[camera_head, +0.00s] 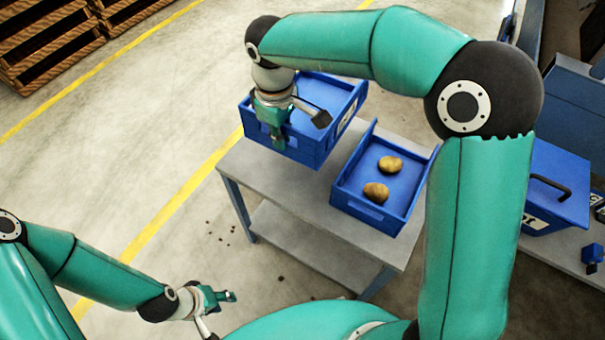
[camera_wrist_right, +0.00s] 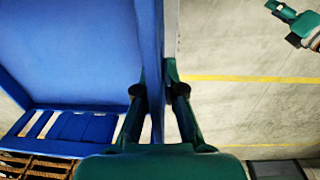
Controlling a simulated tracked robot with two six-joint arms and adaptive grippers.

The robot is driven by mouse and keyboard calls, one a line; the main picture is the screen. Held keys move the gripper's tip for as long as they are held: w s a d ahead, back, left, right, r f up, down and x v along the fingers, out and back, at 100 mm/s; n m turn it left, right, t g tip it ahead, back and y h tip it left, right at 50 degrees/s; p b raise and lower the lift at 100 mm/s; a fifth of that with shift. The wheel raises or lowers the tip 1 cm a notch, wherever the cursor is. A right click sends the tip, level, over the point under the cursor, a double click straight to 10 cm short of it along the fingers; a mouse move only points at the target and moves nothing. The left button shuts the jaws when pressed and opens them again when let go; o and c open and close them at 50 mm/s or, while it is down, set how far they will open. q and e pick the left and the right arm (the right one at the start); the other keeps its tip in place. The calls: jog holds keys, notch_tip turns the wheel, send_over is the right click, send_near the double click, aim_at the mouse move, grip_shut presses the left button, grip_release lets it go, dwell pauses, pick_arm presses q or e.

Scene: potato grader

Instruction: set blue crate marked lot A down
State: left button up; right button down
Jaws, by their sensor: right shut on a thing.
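A blue crate (camera_head: 305,152) with a white label on its right side is at the far left end of the grey table (camera_head: 250,170). The label's text is too small to read. My right gripper (camera_head: 277,128) is shut on the crate's near left wall, and the right wrist view shows this wall (camera_wrist_right: 157,100) between the fingers (camera_wrist_right: 160,92). The crate's inside looks empty. It looks level; I cannot tell whether its bottom touches the table. My left gripper (camera_head: 218,308) is open and empty, low at the bottom left, apart from the table.
A second blue crate (camera_head: 365,211) with two potatoes (camera_head: 390,164) (camera_head: 376,192) stands on the table, right of the held crate with a narrow gap. A lidded blue box (camera_head: 560,185) is at the right. Wooden pallets (camera_head: 45,45) lie at the top left.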

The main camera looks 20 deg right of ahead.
aim_at(286, 154)
jog(key=shift+s+d+f+b, duration=0.15)
jog(key=shift+f+b, duration=0.15)
jog(key=shift+f, duration=2.7)
jog(key=shift+w+d+f+b, duration=0.1)
jog(key=shift+f+b, duration=0.25)
jog(key=shift+f, duration=2.6)
jog(key=shift+s+d+f+b, duration=0.15)
jog(key=shift+f+b, duration=0.15)
jog(key=shift+f, duration=2.7)
jog(key=shift+w, duration=0.1)
jog(key=c, duration=1.7)
grip_release()
jog(key=o, duration=0.4)
jog(key=r, duration=0.4)
jog(key=r+p, duration=0.1)
jog(key=r, duration=0.7)
jog(key=shift+s+a, duration=0.15)
jog(key=shift+s, duration=0.1)
